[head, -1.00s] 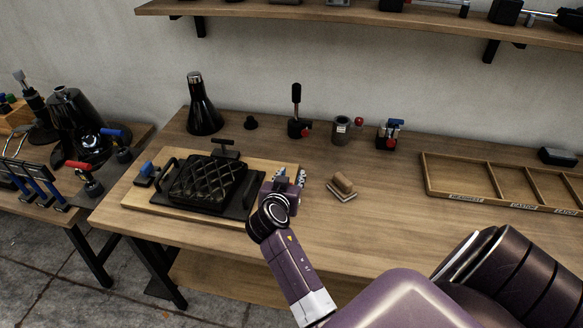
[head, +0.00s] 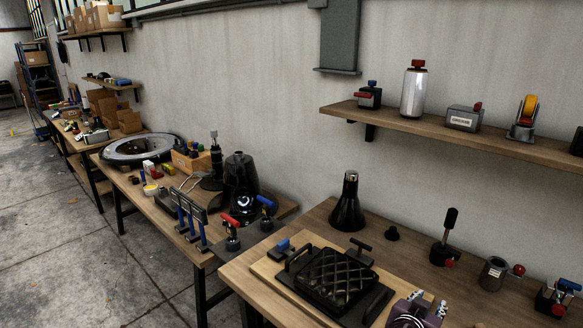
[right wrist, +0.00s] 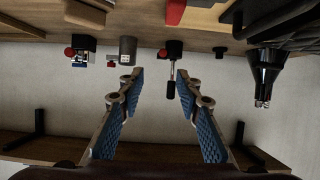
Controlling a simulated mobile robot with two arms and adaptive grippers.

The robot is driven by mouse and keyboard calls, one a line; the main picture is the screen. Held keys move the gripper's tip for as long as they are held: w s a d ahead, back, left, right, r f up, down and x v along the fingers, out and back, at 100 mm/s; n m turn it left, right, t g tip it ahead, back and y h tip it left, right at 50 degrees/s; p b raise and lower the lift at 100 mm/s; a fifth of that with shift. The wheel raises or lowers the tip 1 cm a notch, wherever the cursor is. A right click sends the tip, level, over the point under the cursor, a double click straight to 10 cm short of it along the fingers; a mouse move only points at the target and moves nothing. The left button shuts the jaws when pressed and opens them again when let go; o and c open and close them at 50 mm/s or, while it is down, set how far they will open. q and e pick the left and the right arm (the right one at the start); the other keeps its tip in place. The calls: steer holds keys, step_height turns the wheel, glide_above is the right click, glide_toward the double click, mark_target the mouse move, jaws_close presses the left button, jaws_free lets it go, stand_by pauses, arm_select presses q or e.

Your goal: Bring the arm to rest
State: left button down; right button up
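My right gripper (head: 432,302) shows at the bottom edge of the head view, beside the right end of a wooden board (head: 262,270). In the right wrist view its two blue-padded fingers (right wrist: 160,74) are spread apart, with nothing held between them. That view is upside down, with the table edge at the top. A black quilted pad (head: 335,277) sits in a black fixture on the board, left of my right gripper. Most of my right arm is below the head view. My left gripper is not in view.
Behind the board stand a black bottle (head: 348,206), a small black knob (head: 392,234), a black-handled clamp (head: 445,244) and a grey cup (head: 493,273). A wall shelf (head: 430,120) hangs above. Another cluttered bench (head: 150,207) is at the left, with open floor beside it.

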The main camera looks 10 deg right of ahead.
steer(key=s+a+f+n+y, duration=0.1)
steer(key=s+a+f+n, duration=0.1)
steer(key=s+f, duration=0.1)
steer(key=s+a+f+n+g+y, duration=0.1)
steer(key=s+a+f+y, duration=0.1)
steer(key=s, duration=0.4)
steer(key=s+a+f+n+y, duration=0.2)
steer(key=s+a+f, duration=0.2)
steer(key=shift+s+a+n+g, duration=0.2)
steer(key=shift+s+n+g, duration=0.1)
steer(key=shift+s+g, duration=0.1)
steer(key=s+a+f+n+g+y, duration=0.25)
steer(key=s+a+n+y, duration=0.3)
steer(key=s+a, duration=0.8)
steer(key=s+d+f+g+b, duration=0.1)
steer(key=s+f+b, duration=0.1)
steer(key=f, duration=1.3)
steer(key=s+d+f+g+b, duration=0.1)
steer(key=f, duration=1.3)
steer(key=s+d+f+g+b, duration=0.1)
steer(key=s+d+f+b, duration=0.1)
steer(key=s+f, duration=1.5)
steer(key=shift+d+f+n, duration=0.45)
steer(key=shift+d+f, duration=0.05)
steer(key=shift+f, duration=0.4)
